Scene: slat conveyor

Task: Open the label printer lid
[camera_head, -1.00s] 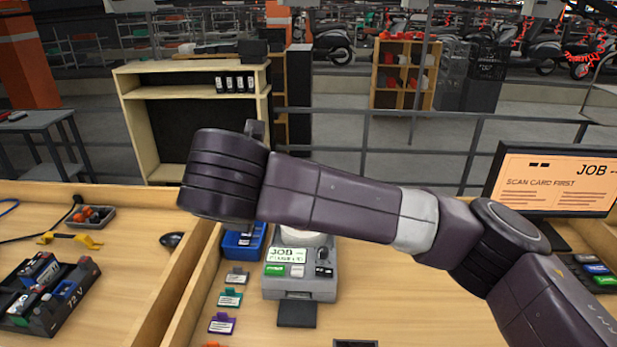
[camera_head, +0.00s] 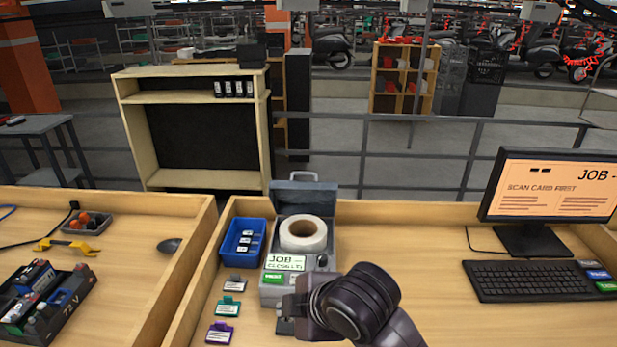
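The label printer (camera_head: 269,291) is a grey box on the wooden bench in the middle of the view. Its dark grey lid (camera_head: 288,199) stands raised at the back, with a handle on its top edge. A white label roll (camera_head: 303,228) shows inside the open printer. A small lit screen headed JOB and a green button are on its front. My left gripper is not in view.
A blue bin (camera_head: 232,252) stands left of the printer, with several coloured cards (camera_head: 227,307) in front of it. A monitor (camera_head: 545,190) and keyboard (camera_head: 530,281) are at the right. The bench between printer and keyboard is largely clear.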

